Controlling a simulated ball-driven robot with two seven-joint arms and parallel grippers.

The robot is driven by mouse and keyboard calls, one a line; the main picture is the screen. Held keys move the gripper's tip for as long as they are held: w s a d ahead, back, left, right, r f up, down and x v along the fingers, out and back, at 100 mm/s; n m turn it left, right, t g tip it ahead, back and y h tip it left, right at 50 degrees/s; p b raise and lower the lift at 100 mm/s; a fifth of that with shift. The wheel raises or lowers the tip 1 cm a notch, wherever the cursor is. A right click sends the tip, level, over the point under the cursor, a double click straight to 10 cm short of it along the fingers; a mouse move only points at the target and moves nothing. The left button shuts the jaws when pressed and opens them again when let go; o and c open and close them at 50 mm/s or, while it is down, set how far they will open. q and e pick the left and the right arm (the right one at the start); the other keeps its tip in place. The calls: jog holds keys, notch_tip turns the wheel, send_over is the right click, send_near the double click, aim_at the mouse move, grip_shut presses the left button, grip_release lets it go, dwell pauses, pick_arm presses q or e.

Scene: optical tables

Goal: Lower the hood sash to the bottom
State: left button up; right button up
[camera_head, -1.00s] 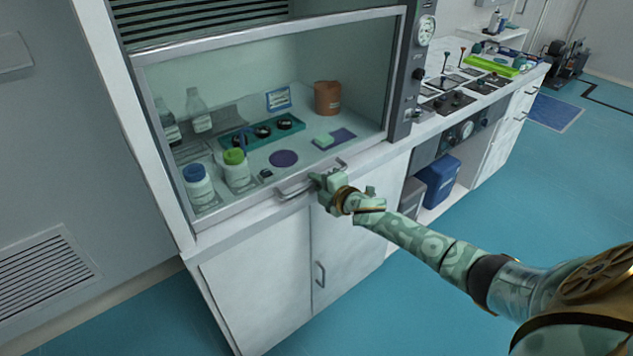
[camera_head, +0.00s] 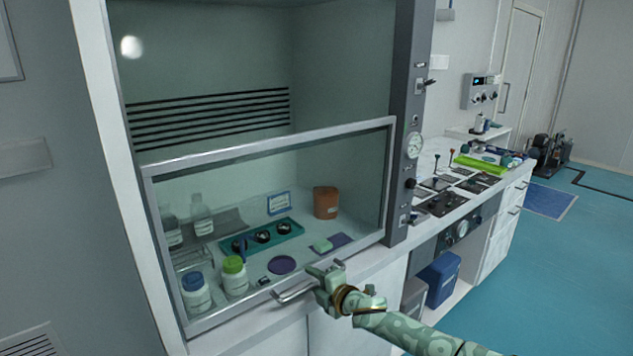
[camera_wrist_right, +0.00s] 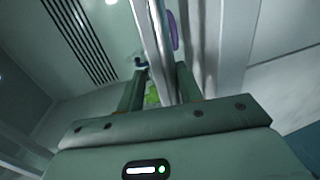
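The hood sash (camera_head: 265,148) is a framed glass panel. It is down across the lower part of the hood opening, with its bottom rail close to the worktop edge. Its silver bar handle (camera_head: 292,293) sticks out at the front of the bottom rail. My right gripper (camera_head: 321,272) is at the right part of the handle and hides some of it. In the right wrist view its two fingers (camera_wrist_right: 159,80) stand apart, with the pale rail of the sash running up past them. Contact with the handle cannot be made out. My left gripper is not in view.
Behind the glass are a white bottle with a green cap (camera_head: 234,277), one with a blue cap (camera_head: 195,293), a teal rack (camera_head: 261,238) and an orange-brown container (camera_head: 326,203). A grey control post (camera_head: 405,110) stands right of the opening.

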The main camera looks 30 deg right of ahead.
notch_tip(320, 180, up, 27)
jog(key=p, duration=1.5)
jog(key=shift+r+p, duration=0.15)
jog(key=shift+p, duration=0.25)
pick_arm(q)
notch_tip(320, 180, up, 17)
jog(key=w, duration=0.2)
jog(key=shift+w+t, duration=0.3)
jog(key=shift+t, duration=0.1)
pick_arm(e)
jog(key=p, duration=0.3)
send_near(302, 181)
pick_arm(q)
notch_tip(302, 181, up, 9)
jog(key=p, duration=0.5)
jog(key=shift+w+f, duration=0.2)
pick_arm(e)
jog(key=v, duration=1.3)
jog(key=shift+s+f, duration=0.2)
jog(key=shift+s, duration=0.2)
pick_arm(q)
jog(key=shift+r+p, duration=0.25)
jog(key=shift+p, duration=0.25)
